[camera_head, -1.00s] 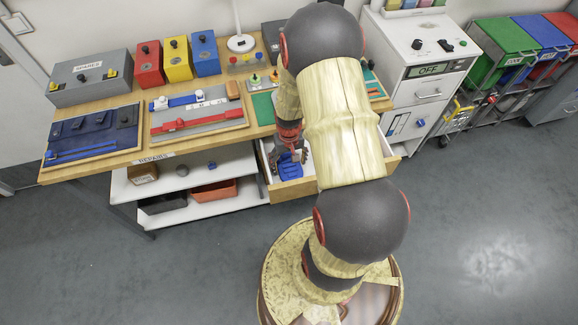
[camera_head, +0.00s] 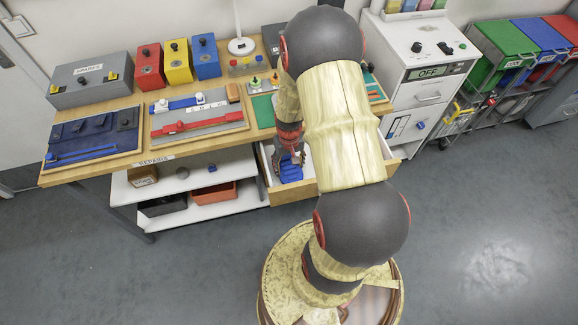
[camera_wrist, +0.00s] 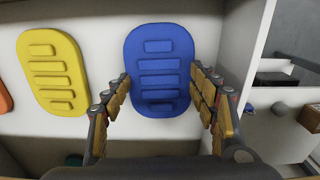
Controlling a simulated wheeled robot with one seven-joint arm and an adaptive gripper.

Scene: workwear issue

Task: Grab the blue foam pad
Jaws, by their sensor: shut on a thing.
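The blue foam pad (camera_wrist: 158,98) is a rounded oval with several raised ribs, seen from above in the wrist view. It also shows in the open drawer in the head view (camera_head: 290,173). My gripper (camera_wrist: 160,74) has one finger against each long side of the pad and is shut on it. The pad appears to be still at the drawer's pale floor. In the head view my gripper (camera_head: 289,152) is inside the drawer area, partly hidden by my arm.
A yellow pad (camera_wrist: 53,72) lies left of the blue one, with an orange edge beyond it. The wooden drawer (camera_head: 296,192) is open below the bench (camera_head: 90,171). The bench top holds boxes and trays. The floor in front is clear.

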